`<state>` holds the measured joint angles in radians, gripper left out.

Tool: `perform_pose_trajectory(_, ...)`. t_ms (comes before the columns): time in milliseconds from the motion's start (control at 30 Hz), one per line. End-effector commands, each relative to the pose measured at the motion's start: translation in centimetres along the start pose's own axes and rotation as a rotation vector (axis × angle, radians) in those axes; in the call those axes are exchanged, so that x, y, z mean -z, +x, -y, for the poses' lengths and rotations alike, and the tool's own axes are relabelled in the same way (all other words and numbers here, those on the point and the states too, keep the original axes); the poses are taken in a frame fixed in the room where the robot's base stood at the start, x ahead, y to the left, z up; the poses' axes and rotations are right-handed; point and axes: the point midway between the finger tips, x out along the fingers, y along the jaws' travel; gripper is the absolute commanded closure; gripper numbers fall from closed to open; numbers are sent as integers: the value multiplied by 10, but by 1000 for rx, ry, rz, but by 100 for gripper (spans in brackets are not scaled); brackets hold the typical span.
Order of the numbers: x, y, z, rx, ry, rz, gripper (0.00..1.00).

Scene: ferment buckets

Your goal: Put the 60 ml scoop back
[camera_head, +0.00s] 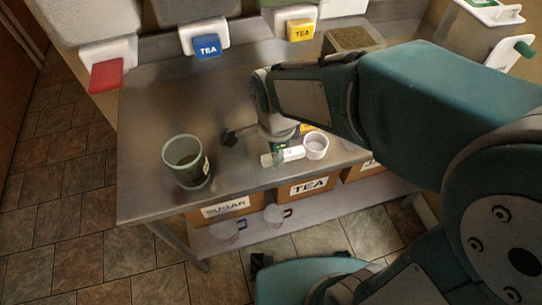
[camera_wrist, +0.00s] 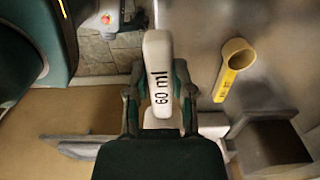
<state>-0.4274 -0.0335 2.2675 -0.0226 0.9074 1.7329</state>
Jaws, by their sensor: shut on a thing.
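The 60 ml scoop has a pale handle with "60 ml" in black, seen upright in the middle of the wrist view (camera_wrist: 157,60). My gripper (camera_wrist: 159,108) is shut on this handle, with one finger on each side. In the head view the white handle (camera_head: 291,154) is low over the steel counter's front part, beside a white cup (camera_head: 316,148). I cannot tell whether the scoop touches the counter. A yellow scoop (camera_wrist: 228,82) lies to the right in the wrist view.
A translucent green bucket (camera_head: 180,165) stands on the counter (camera_head: 150,110) at left. SUGAR (camera_head: 225,208) and TEA boxes (camera_head: 309,187) sit below.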

Motion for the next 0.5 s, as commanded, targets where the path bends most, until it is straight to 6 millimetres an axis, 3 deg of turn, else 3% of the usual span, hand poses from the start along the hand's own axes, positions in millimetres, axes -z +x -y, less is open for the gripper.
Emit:
perform_pose_trajectory(200, -1, 33, 25, -6, -1, -2, 100)
perform_pose_trajectory(500, -1, 57, 44, -5, -1, -2, 100)
